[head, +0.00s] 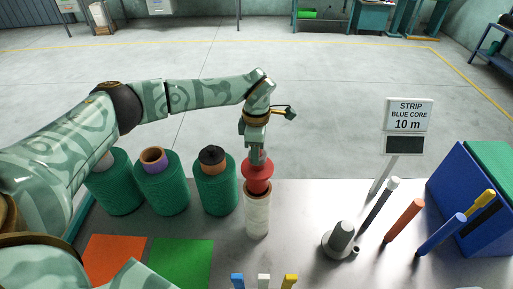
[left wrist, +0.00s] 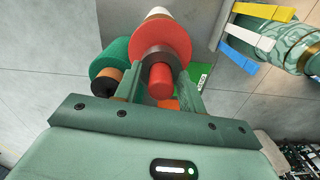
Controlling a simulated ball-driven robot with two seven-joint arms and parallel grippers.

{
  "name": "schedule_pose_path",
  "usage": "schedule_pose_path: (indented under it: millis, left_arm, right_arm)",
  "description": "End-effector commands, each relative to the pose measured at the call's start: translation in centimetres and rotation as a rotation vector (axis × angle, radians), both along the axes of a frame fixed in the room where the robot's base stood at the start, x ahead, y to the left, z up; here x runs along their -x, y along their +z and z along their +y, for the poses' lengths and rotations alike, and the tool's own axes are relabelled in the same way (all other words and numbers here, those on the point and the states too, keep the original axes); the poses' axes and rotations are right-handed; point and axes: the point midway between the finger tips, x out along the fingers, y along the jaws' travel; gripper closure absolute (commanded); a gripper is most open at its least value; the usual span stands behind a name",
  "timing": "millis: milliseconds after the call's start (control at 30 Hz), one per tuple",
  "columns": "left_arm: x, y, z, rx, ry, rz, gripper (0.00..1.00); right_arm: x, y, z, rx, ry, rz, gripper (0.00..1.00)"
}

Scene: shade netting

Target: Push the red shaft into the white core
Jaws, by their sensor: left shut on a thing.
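The red shaft (head: 257,171) with its wide flange stands upright above the pale white roll (head: 257,217), which has a tan rim at its top. My left gripper (head: 257,155) is shut on the upper end of the shaft. The left wrist view shows the shaft (left wrist: 160,78) between the fingers of the left gripper (left wrist: 160,88), with the red flange beyond. The shaft's lower part meets the roll's top; how deep it sits is hidden. At the far left, a green roll (head: 117,190) has a whitish core (head: 104,161), partly covered by my arm. My right gripper is not in view.
Green rolls with a purple core (head: 165,187) and a black-topped orange core (head: 214,185) stand left. A sign (head: 408,115) reads "STRIP BLUE CORE 10 m". Right are a grey stand (head: 341,240), upright coloured rods and a blue bin (head: 465,200). Orange and green mats (head: 181,262) lie in front.

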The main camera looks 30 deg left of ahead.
Motion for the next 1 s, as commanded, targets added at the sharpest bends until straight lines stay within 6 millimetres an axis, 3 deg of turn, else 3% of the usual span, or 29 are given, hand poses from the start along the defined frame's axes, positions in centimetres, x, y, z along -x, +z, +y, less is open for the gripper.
schedule_pose_path:
  millis: [1000]
  left_arm:
    - [-0.1, -0.8, 0.0, 0.001, -0.001, -0.004, 1.0]
  right_arm:
    - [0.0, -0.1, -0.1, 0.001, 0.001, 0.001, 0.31]
